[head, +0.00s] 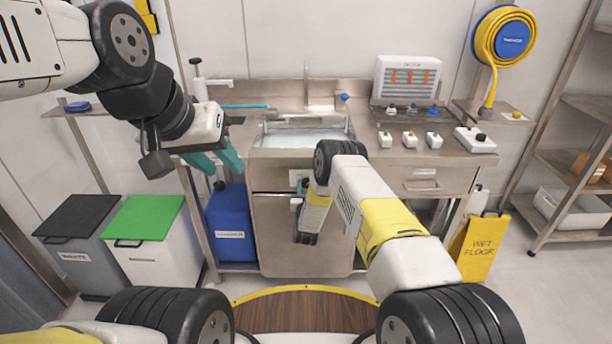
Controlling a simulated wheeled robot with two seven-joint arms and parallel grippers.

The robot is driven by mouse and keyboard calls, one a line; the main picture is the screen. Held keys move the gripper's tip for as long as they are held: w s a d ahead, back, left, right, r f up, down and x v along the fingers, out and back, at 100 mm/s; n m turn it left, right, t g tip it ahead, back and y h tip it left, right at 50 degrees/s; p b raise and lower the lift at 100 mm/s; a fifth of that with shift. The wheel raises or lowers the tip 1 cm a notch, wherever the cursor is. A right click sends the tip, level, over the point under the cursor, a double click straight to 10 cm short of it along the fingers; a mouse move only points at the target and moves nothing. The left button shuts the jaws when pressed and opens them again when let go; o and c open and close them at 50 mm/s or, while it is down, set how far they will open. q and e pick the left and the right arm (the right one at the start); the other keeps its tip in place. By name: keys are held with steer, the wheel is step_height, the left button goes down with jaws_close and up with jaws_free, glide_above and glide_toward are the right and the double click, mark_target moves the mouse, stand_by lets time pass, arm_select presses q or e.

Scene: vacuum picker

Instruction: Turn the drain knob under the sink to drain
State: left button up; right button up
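The steel sink (303,141) stands at the back centre, with water in its basin. Below it is a steel cabinet front (277,235) with a white label (298,176). I cannot make out the drain knob clearly; my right arm covers part of the cabinet front. My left gripper (222,172) has teal fingers spread apart and empty, left of the sink and in front of the counter. My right arm reaches in front of the cabinet, and its wrist end (306,238) hangs there.
A blue container (231,228) stands left of the cabinet, with green-lidded (143,217) and dark-lidded (76,217) bins further left. A yellow wet-floor sign (479,249) stands at right. Small knobbed boxes (409,139) and a white panel unit (407,78) sit on the counter.

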jaws_close()
steer(key=n, duration=0.2)
steer(key=shift+a+n, duration=0.1)
steer(key=shift+n, duration=0.3)
steer(key=n, duration=0.9)
steer(key=shift+n, duration=2)
